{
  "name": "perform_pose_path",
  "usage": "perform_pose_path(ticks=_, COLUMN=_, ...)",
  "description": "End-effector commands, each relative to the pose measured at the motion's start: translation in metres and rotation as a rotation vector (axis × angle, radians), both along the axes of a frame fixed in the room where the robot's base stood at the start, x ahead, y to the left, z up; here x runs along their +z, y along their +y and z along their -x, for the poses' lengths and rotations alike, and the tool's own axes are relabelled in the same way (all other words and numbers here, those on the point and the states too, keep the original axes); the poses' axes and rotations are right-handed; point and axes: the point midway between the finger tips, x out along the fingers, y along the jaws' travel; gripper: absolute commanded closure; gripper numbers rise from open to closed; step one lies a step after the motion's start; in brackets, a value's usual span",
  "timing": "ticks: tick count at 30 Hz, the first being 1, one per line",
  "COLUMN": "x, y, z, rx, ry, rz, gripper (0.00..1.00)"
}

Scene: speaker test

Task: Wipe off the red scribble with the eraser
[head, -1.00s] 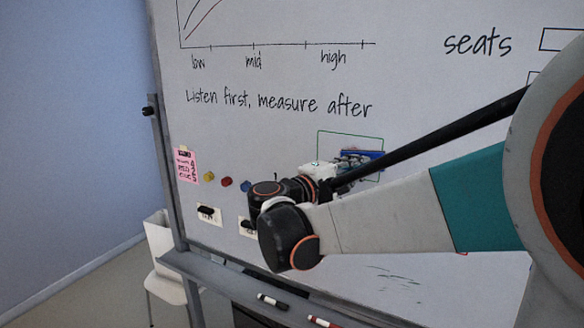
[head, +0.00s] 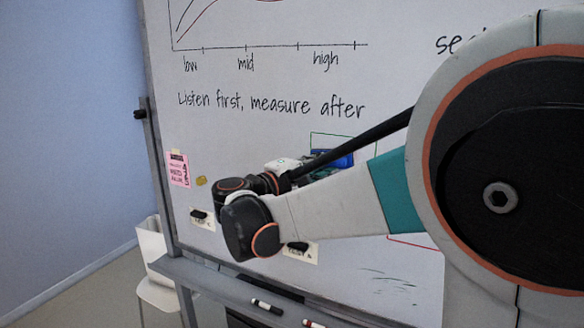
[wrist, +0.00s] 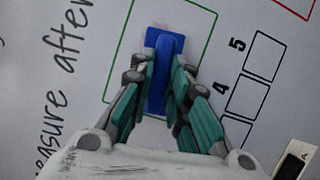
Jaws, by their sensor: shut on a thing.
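My gripper (wrist: 160,88) is shut on the blue eraser (wrist: 163,45), one finger on each side of its raised grip. In the wrist view the eraser lies over the area inside a green drawn rectangle (wrist: 213,45) on the whiteboard. I cannot tell whether it touches the board. In the head view the eraser (head: 335,158) shows partly behind my arm, at the left part of the green rectangle.
A red drawn outline (wrist: 290,8) lies beyond the green rectangle, near numbered boxes (wrist: 247,95). Labels with black items (head: 202,217) and a yellow magnet (head: 201,181) are on the board. The tray (head: 215,283) below holds markers (head: 267,307). Faint grey marks (head: 388,278) lie lower right.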

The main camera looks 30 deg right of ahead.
Motion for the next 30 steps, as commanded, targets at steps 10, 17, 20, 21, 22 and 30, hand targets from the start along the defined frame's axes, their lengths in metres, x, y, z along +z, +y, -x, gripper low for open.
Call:
perform_pose_path(ticks=10, x=0.000, y=0.005, z=0.003, rx=0.001, ry=0.000, rz=0.000, gripper=1.00)
perform_pose_path(ticks=17, x=0.000, y=0.021, z=0.016, rx=0.003, ry=0.000, rz=0.000, gripper=1.00)
perform_pose_path(ticks=20, x=0.000, y=0.028, z=0.022, rx=0.002, ry=0.000, rz=0.000, gripper=1.00)
perform_pose_path(ticks=21, x=0.000, y=0.031, z=0.024, rx=0.002, ry=0.000, rz=0.000, gripper=1.00)
perform_pose_path(ticks=22, x=0.000, y=0.033, z=0.026, rx=0.002, ry=0.000, rz=0.000, gripper=1.00)
perform_pose_path(ticks=30, x=0.000, y=0.047, z=0.037, rx=0.001, ry=0.000, rz=0.000, gripper=1.00)
